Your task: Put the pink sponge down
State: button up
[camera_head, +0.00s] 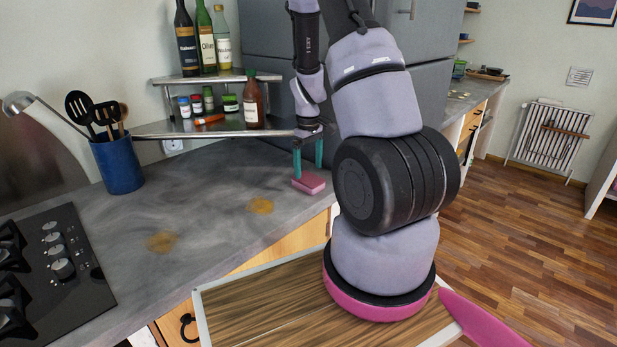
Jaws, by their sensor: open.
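The pink sponge (309,184) lies on the grey counter (215,225), close to its right front edge. My gripper (308,165) is above the sponge with its two teal fingers pointing down, one near each side of it. The fingers are open. The left fingertip reaches down to about the sponge's far left edge, and the right one ends at its right side. I cannot tell whether either finger touches it.
A two-tier metal shelf (215,127) with bottles and jars stands behind, left of my gripper. A blue utensil holder (117,165) and a black stove (55,270) are further left. The counter's middle is clear apart from two yellow-brown stains (260,205).

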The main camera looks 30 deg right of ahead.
notch_tip(320, 180, up, 7)
notch_tip(320, 180, up, 17)
jog(key=m+t+y, duration=0.1)
jog(key=m+t, duration=0.2)
jog(key=m, duration=0.1)
send_over(308, 178)
jog(key=s+a, duration=0.6)
jog(key=a, duration=0.1)
jog(key=s+a+r+m+t+y, duration=0.1)
jog(key=s+a+r+m+t, duration=0.3)
jog(key=s+r, duration=0.6)
jog(key=s+a, duration=0.2)
jog(key=s, duration=0.1)
jog(key=shift+s+r, duration=0.3)
jog(key=shift+s, duration=0.1)
jog(key=shift+w+a, duration=0.1)
